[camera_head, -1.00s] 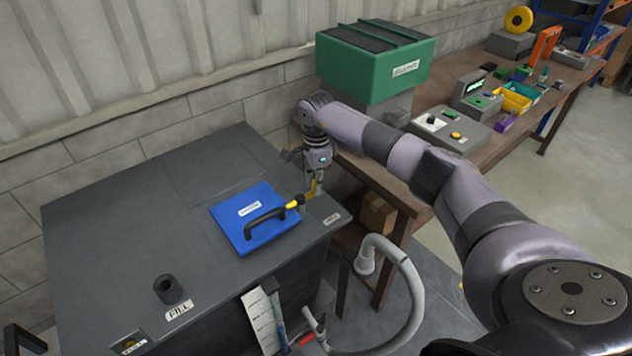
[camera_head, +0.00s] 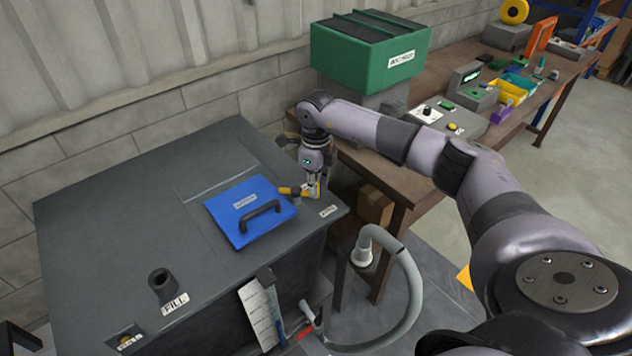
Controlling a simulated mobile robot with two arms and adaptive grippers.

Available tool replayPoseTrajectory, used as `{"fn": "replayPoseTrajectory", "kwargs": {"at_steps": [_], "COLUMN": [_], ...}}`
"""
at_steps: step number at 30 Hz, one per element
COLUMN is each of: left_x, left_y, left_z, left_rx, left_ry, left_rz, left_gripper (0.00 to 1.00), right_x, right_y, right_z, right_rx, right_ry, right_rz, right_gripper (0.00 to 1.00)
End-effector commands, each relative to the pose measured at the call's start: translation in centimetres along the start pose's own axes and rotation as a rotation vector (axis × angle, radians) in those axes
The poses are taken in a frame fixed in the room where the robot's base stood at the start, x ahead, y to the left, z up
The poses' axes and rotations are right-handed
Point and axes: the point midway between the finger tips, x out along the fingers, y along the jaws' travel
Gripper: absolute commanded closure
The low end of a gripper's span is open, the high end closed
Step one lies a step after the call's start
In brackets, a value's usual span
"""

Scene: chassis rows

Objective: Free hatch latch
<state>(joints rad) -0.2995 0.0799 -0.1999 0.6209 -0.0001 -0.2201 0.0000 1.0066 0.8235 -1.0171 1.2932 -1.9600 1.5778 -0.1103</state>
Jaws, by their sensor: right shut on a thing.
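The blue hatch (camera_head: 232,222) lies flat and shut on the dark grey tank top (camera_head: 110,215), with a black handle (camera_head: 258,214) across it. The hatch latch (camera_head: 286,190) is a yellow and black lever at the hatch's upper right edge. Its yellow tip points left and appears to overlap that edge; I cannot tell whether it still bears on the hatch. My right gripper (camera_head: 313,186) points down at the latch's right end and is shut on its yellow part. The fingers partly hide the latch. My left gripper is not in view.
A black filler neck (camera_head: 164,285) with a FILL label stands at the tank's front left. A green bin (camera_head: 360,60) stands on the bench behind my right arm. A grey hose (camera_head: 400,290) loops beside the tank. The wall closes off the back.

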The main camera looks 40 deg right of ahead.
Motion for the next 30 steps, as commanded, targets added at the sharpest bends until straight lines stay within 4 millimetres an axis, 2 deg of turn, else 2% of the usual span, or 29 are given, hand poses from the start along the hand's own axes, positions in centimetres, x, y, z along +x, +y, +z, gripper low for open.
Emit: {"fn": "replayPoseTrajectory", "kwargs": {"at_steps": [18,30], "left_x": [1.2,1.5], "left_y": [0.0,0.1], "left_z": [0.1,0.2], "left_rx": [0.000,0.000], "left_ry": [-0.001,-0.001], "left_rz": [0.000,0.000], "left_gripper": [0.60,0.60], "right_x": [0.0,-0.1], "right_y": [2.8,3.6], "right_z": [0.0,0.3], "right_rx": [0.537,0.703], "right_ry": [-0.002,-0.003], "right_rz": [0.000,0.000], "right_gripper": [1.00,1.00]}}
